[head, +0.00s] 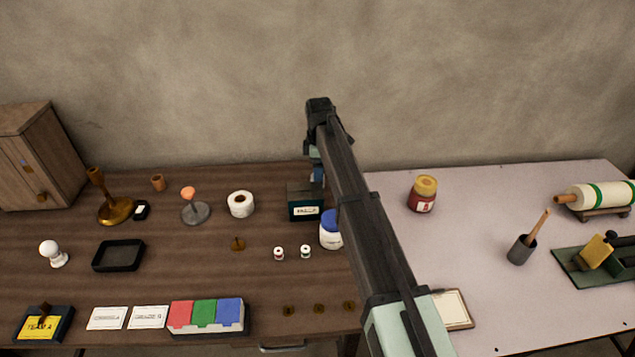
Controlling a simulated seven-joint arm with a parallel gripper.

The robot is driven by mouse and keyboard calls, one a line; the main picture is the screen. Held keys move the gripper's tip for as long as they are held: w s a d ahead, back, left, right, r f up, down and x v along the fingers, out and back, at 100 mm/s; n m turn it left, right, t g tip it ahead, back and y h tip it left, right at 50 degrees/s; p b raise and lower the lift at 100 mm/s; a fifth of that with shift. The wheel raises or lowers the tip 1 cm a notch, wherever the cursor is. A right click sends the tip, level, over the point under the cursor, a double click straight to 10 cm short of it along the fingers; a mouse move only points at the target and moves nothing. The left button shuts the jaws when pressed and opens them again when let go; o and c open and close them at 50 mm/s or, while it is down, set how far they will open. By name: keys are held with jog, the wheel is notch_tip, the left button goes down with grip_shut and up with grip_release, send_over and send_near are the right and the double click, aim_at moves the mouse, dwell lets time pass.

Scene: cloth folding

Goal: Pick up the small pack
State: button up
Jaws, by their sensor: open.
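No thing in the head view is plainly marked as the small pack, and I cannot tell which one it is. A dark green box with a pale label (304,211) stands on the brown wooden table, just left of my arm. A small black item with a white patch (141,210) lies farther left, beside a brass stand. My arm crosses the middle of the view and rises over the tables. Its end folds down behind the dark link, above the green box, so the fingers are hidden.
The brown table (200,262) also holds a white roll (240,204), a blue-lidded jar (331,232), a black tray (118,256) and a coloured block set (205,315). The pale table (470,270) holds a red jar (422,195) and a dark cup (521,250). A wooden cabinet (38,155) stands far left.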

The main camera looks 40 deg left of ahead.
jog(key=shift+a+f, duration=0.15)
jog(key=shift+f, duration=1)
jog(key=shift+a+f, duration=0.1)
jog(key=shift+f, duration=1)
jog(key=shift+c, duration=0.4)
jog(key=c, duration=1)
jog(key=shift+o, duration=0.2)
